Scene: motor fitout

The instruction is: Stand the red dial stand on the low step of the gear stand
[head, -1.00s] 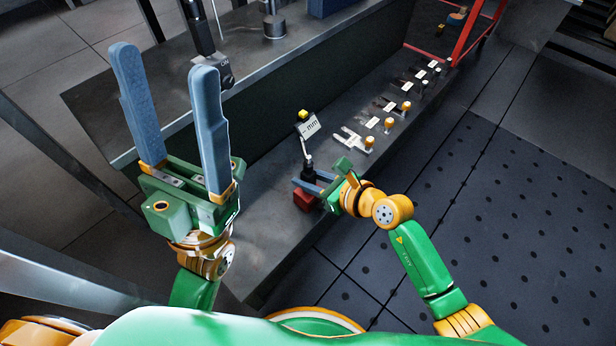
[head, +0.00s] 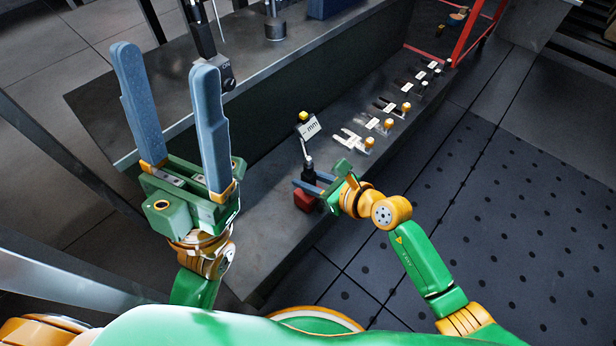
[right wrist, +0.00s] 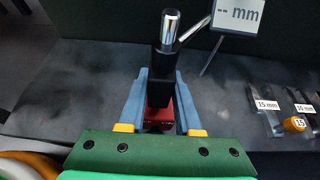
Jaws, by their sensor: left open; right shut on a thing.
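The red dial stand has a red block base (head: 305,199), a black post and a white sign reading "-- mm" (head: 308,128). My right gripper (head: 311,181) is shut on it. In the right wrist view its blue fingers flank the black post (right wrist: 160,75) just above the red base (right wrist: 158,118). The stand looks upright, over the near part of the low step (head: 262,240) of the gear stand. I cannot tell whether the base touches the step. My left gripper (head: 182,125) is open and empty, raised with its fingers pointing up, away from the dial stand.
Along the low step lie several flat gauges with white labels and yellow-topped pegs (head: 388,125). The high step (head: 165,92) behind carries a dark cylinder (head: 274,27) and a black device (head: 224,75). A red frame (head: 468,38) stands at the far end.

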